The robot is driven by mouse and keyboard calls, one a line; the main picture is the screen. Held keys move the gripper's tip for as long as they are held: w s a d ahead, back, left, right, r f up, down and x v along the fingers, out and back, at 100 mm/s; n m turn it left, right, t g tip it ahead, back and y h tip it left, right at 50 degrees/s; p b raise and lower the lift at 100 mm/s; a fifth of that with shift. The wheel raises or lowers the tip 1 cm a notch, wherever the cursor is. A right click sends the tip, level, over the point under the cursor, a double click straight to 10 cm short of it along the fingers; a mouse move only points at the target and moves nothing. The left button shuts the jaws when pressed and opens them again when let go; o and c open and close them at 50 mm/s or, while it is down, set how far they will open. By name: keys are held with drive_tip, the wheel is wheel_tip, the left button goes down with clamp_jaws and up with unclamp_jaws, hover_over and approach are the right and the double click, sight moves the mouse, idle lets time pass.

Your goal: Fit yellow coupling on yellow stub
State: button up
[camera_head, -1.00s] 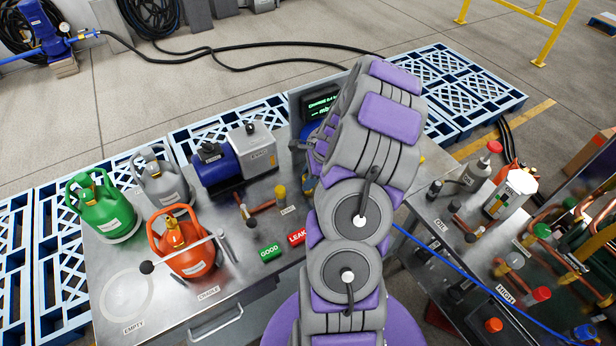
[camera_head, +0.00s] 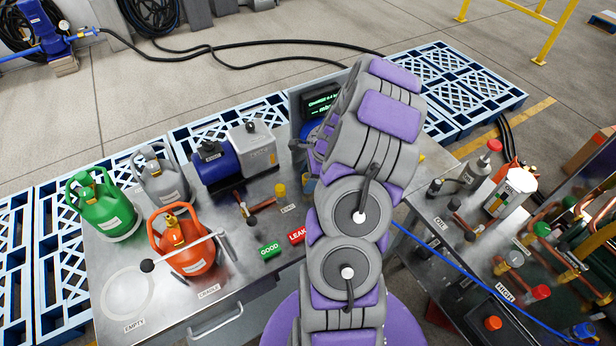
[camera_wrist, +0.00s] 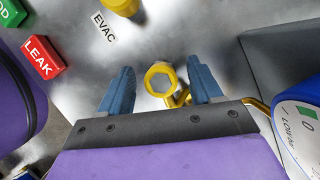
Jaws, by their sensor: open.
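My gripper (camera_wrist: 160,68) is open in the wrist view, with its two blue fingers apart. A yellow ring-shaped coupling (camera_wrist: 148,80) lies between the fingers, its round opening facing the camera. Gaps show on both sides, so the fingers do not appear to touch it. A yellow cylindrical stub (camera_wrist: 122,5) stands beyond it by the EVAC label, cut off by the top edge. In the head view the yellow stub (camera_head: 280,190) stands on the metal bench.
The GOOD (camera_head: 269,250) and LEAK (camera_head: 297,235) blocks lie on the bench (camera_head: 232,300) left of my arm. A blue and grey pump (camera_head: 218,165) stands behind the stub. A white-and-blue round object (camera_wrist: 297,125) is close right of my gripper.

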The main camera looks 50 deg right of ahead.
drive_tip(key=p+v, duration=0.2)
drive_tip(key=v, duration=1.5)
drive_tip(key=shift+d+r, duration=0.1)
drive_tip(key=a+r+n+g+b, duration=0.15)
drive_tip(key=a+n, duration=0.25)
drive_tip(key=a, duration=0.5)
drive_tip(key=a+r+n+g, duration=0.1)
drive_tip(key=a+r+n, duration=0.2)
drive_tip(key=a+n, duration=0.35)
drive_tip(key=a+r+n+g, duration=0.1)
drive_tip(key=a+r+n, duration=0.2)
drive_tip(key=a, duration=0.8)
drive_tip(key=s+a+n+h+b, duration=0.1)
drive_tip(key=s+a+n, duration=0.4)
drive_tip(key=s, duration=0.3)
drive_tip(key=s+a+n+g+h, duration=0.1)
drive_tip(key=s+a+n+h, duration=0.1)
drive_tip(key=s+a+n, duration=0.4)
drive_tip(key=s+n, duration=0.1)
drive_tip(key=s, duration=0.2)
drive_tip(key=shift+s+a+f+b, duration=0.15)
drive_tip(key=shift+s+f+b, duration=0.2)
drive_tip(key=shift+f, duration=0.05)
drive_tip(key=shift+c, duration=0.2)
